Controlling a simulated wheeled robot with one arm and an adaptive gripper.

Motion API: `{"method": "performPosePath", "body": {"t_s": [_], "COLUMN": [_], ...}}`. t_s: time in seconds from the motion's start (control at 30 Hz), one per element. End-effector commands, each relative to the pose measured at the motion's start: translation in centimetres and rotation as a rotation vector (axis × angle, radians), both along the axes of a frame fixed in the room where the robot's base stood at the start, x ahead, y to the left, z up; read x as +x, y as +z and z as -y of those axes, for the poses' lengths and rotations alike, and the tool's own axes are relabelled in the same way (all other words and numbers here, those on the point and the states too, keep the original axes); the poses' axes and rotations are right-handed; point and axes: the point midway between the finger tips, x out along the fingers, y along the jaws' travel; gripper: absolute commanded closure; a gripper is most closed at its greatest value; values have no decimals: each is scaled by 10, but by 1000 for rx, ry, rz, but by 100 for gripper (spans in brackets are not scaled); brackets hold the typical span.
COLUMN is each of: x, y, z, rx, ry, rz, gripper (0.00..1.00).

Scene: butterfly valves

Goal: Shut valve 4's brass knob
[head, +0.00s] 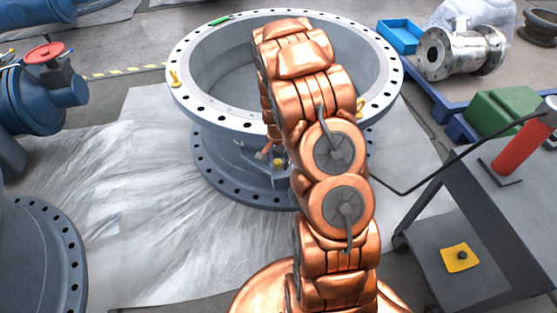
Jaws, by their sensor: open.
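A large grey butterfly valve body (215,160) with wide bolted flanges stands in the middle, on a pale sheet. A small yellow-brass knob (281,162) shows low on its near side, by a small grey block. No valve number is readable, so I cannot tell whether this is valve 4. My copper arm rises in front and covers much of the valve's right side. My gripper (264,153) shows small and partly hidden behind the arm, just left of the knob. It is open, with nothing seen between its fingers. Contact with the knob cannot be made out.
A grey cart (480,215) with a red cylinder (515,148) stands at the right. A blue valve with a red handwheel (44,53) is at the left. A steel valve (460,50) and blue bin (400,36) sit behind. The sheet left of the valve is clear.

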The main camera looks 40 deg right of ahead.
Motion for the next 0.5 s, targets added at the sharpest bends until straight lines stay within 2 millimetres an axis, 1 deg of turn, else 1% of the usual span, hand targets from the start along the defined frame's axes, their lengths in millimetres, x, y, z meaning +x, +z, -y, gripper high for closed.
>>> {"method": "performPosePath", "body": {"t_s": [0.17, 0.5], "x": [1, 1], "y": [17, 75], "z": [1, 1], "rx": [-2, -3], "ry": [0, 0], "rz": [3, 5], "gripper": [44, 44]}}
